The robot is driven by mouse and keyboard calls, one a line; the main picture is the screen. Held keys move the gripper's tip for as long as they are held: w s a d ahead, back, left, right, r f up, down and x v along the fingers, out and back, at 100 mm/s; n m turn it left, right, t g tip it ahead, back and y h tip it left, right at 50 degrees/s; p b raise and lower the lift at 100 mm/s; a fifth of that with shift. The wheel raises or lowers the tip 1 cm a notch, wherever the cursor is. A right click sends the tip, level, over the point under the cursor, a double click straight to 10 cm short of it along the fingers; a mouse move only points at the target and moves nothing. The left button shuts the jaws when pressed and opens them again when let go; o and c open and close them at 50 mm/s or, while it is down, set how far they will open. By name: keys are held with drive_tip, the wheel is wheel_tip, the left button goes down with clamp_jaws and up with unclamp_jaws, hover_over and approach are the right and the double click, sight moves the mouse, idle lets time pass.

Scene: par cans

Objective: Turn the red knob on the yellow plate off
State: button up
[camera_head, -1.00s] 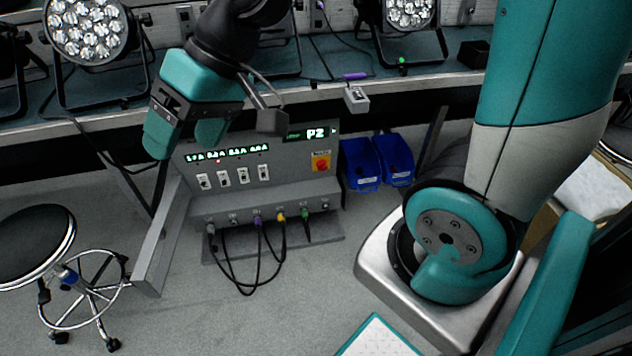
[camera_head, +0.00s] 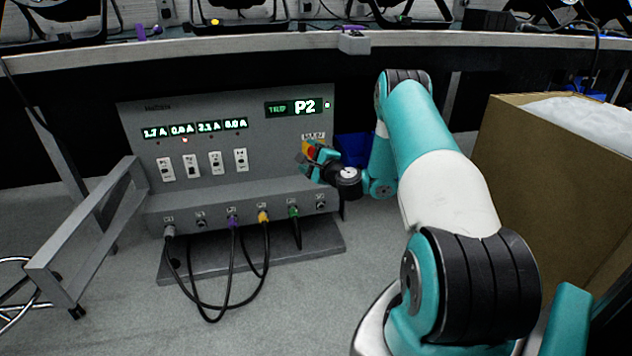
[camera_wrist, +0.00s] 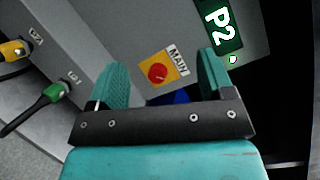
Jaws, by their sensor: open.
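The red knob (camera_wrist: 157,73) sits on the yellow plate (camera_wrist: 145,78) on the grey panel, under a white MAIN label, and shows between my fingers in the wrist view. In the head view the yellow plate (camera_head: 309,148) is mostly hidden behind my gripper (camera_head: 312,160). My gripper also shows in the wrist view (camera_wrist: 160,85) with its two teal fingers spread apart, one on each side of the plate. Nothing is between them except the view of the knob. I cannot tell whether the fingers touch the panel.
The panel has a green P2 display (camera_head: 293,107), a row of white switches (camera_head: 202,165), and cables (camera_head: 233,221) plugged in along its lower ledge. A blue bin (camera_head: 353,147) is behind my arm. A cardboard box (camera_head: 550,180) stands at the right.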

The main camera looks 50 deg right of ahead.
drive_tip(key=s+d+f+m+g+h+b, duration=0.1)
drive_tip(key=s+d+f+m+h+b, duration=0.25)
drive_tip(key=d+f, duration=0.4)
drive_tip(key=shift+m+h, duration=0.55)
drive_tip(key=x, duration=0.4)
drive_tip(key=f+b+x, duration=0.1)
drive_tip(key=x, duration=0.4)
drive_tip(key=f+b+x, duration=0.1)
drive_tip(key=x, duration=0.4)
drive_tip(key=shift+w+f, duration=0.25)
drive_tip(key=shift+w, duration=0.1)
drive_tip(key=shift+w+d+r+b, duration=0.2)
drive_tip(key=shift+w+d+b, duration=0.15)
drive_tip(key=shift+w+b, duration=0.2)
drive_tip(key=shift+c, duration=0.2)
drive_tip(key=c, duration=0.9)
